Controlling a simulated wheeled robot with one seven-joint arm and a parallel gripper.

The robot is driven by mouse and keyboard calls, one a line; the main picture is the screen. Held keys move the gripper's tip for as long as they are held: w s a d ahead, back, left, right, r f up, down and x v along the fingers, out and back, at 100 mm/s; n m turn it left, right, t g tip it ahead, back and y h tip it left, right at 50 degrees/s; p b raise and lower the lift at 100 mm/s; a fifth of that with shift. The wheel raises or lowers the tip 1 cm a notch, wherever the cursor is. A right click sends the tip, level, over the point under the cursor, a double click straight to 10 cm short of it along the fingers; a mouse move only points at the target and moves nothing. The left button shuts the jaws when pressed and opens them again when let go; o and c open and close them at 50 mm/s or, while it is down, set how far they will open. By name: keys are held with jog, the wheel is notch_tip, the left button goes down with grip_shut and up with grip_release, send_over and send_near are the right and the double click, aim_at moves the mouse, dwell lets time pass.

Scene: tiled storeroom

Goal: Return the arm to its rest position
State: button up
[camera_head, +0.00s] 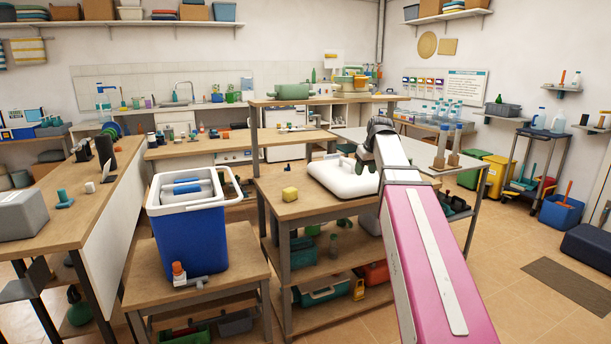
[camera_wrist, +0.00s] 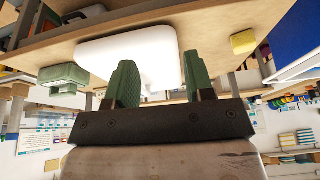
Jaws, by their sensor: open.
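My gripper (camera_wrist: 159,85) is open in the wrist view, with two green ridged fingers apart and nothing between them. The wrist picture looks upside down. In the head view my pink arm reaches from the lower right up to the middle table, and the gripper end (camera_head: 366,160) is near the white rounded case (camera_head: 336,180). In the wrist view the white case (camera_wrist: 130,50) lies beyond the fingertips. I cannot tell whether the fingers touch it.
A yellow block (camera_head: 290,193) sits on the same wooden table (camera_head: 300,208). Free floor lies at right, around a brown mat (camera_head: 570,284).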

jog(key=s+a+f+m+g, duration=0.1)
jog(key=s+f, duration=0.7)
jog(key=f, duration=0.4)
jog(key=s+a+f+m+g+h, duration=0.1)
jog(key=s+f, duration=0.7)
jog(key=f, duration=0.5)
jog(key=s+a+f+m+g, duration=0.1)
jog(key=s+f+m, duration=0.1)
jog(key=s+f, duration=0.6)
notch_tip(320, 180, down, 5)
jog(key=shift+s+r+g+h, duration=0.15)
jog(key=shift+s+g+h, duration=0.1)
jog(key=shift+g+h, duration=0.05)
